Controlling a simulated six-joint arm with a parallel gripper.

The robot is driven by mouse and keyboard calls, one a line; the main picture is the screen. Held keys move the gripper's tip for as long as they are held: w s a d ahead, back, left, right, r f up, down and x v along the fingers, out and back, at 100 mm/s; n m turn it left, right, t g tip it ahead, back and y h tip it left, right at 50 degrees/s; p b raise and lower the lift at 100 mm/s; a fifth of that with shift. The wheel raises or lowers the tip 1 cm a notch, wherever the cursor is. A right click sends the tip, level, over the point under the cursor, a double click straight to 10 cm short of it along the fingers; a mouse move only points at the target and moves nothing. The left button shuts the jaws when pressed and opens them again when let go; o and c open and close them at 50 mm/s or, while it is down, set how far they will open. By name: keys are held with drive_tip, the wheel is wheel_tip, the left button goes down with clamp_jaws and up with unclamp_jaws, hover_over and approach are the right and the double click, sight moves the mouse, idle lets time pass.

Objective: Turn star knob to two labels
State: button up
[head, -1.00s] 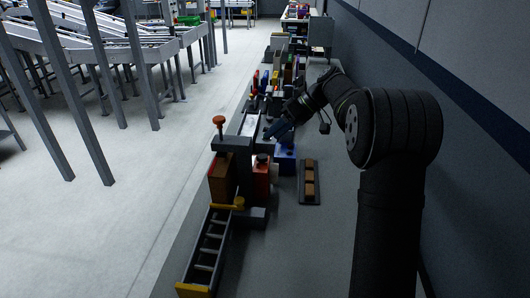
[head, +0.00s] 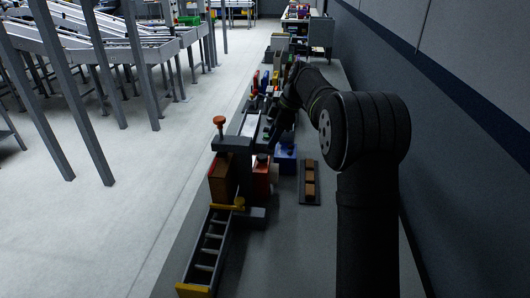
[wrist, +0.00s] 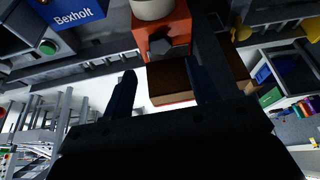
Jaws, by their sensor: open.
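The dark star knob (wrist: 170,46) sits on the face of an orange-red box (wrist: 150,34) at the top middle of the wrist view. The box also shows in the head view (head: 262,177), left of the blue box. I cannot make out the labels around the knob. My gripper (wrist: 160,72) is open and empty, its two dark fingers apart on either side below the knob in the wrist view. It does not touch the knob. In the head view my gripper (head: 272,140) is small and dark, just behind the orange-red box.
A blue box (wrist: 76,11) marked Bexholt, with a green button (wrist: 47,47) nearby, is at the wrist view's upper left. A brown block (wrist: 172,78) is below the knob. A dark tray (head: 309,189) of brown blocks lies right.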

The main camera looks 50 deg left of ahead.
sight(263, 156)
drive_tip(key=x, duration=0.7)
drive_tip(key=c, duration=1)
